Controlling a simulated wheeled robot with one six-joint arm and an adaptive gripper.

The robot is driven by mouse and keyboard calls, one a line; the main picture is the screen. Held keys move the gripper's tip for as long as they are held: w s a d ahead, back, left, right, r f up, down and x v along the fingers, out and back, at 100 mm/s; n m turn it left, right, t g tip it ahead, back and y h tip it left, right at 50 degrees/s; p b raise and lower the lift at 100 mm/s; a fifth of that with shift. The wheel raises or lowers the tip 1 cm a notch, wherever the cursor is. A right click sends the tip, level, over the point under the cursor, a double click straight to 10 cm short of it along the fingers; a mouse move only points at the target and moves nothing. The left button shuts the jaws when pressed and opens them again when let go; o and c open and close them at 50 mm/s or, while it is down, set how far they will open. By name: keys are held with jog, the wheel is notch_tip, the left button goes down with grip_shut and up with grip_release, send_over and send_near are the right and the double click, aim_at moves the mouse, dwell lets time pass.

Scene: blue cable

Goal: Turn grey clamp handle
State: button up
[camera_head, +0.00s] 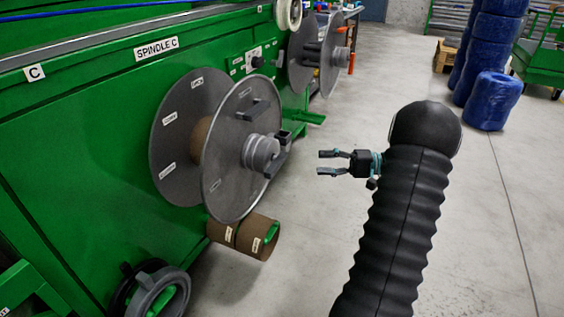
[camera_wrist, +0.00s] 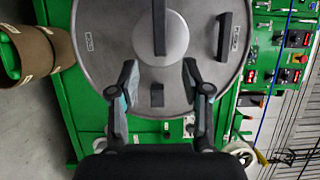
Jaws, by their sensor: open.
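The grey clamp (camera_head: 260,153) sits at the centre of the front spool disc on spindle C, with its handle (camera_head: 277,158) sticking outward. In the wrist view the handle is a dark upright bar (camera_wrist: 159,28) over the round grey hub (camera_wrist: 148,45), near the top of the picture. My gripper (camera_head: 320,163) is open and empty, to the right of the clamp with a clear gap, its fingers pointing left at it. In the wrist view my fingertips (camera_wrist: 160,66) stand apart below the hub, on either side of the handle's line.
The grey spool disc (camera_head: 226,178) bears another dark grip bar (camera_wrist: 224,37). Brown cardboard rolls (camera_head: 258,237) lie below it against the green machine (camera_head: 80,170). A second spool (camera_head: 331,55) is behind. Blue rolls (camera_head: 492,100) stand back right. Open grey floor (camera_head: 310,240) lies between.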

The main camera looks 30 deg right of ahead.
aim_at(283, 162)
jog(key=x, duration=1.2)
jog(key=shift+a+p, duration=0.15)
jog(key=shift+p, duration=0.15)
grip_shut()
